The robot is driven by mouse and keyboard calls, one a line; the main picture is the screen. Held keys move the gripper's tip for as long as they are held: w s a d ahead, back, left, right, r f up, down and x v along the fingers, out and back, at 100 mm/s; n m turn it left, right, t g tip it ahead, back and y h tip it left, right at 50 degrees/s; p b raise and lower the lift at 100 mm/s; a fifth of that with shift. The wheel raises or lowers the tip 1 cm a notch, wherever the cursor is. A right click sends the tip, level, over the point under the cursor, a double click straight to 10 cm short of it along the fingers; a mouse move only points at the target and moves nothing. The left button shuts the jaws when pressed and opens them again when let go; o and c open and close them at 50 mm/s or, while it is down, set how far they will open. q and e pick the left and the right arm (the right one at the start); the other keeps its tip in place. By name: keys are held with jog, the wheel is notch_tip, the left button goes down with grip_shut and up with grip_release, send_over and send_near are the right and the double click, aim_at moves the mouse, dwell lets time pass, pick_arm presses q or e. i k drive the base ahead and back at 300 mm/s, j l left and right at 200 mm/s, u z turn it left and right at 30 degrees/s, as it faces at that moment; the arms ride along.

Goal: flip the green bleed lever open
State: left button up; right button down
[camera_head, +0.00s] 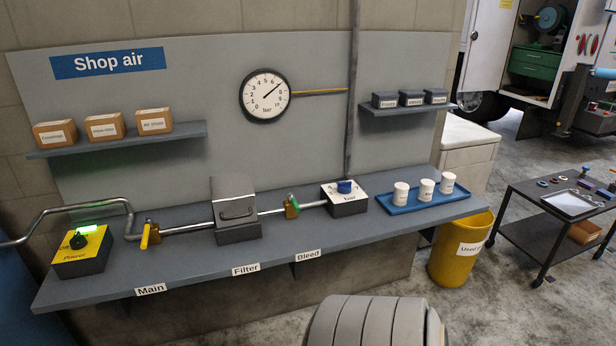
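The green bleed lever (295,203) is a short handle on a small brass valve (290,211) in the pipe behind the "Bleed" label (307,255). It is small in the head view, and I cannot tell its exact angle to the pipe. Neither of my grippers is in view.
A yellow lever (145,236) is on the "Main" valve. The power box (82,252) shows a lit green display. The gauge (265,96) needle points near 7. A blue tray (408,207) holds white containers. The bench front (205,268) is clear.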

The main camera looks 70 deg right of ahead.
aim_at(291, 198)
jog(key=z, duration=2.05)
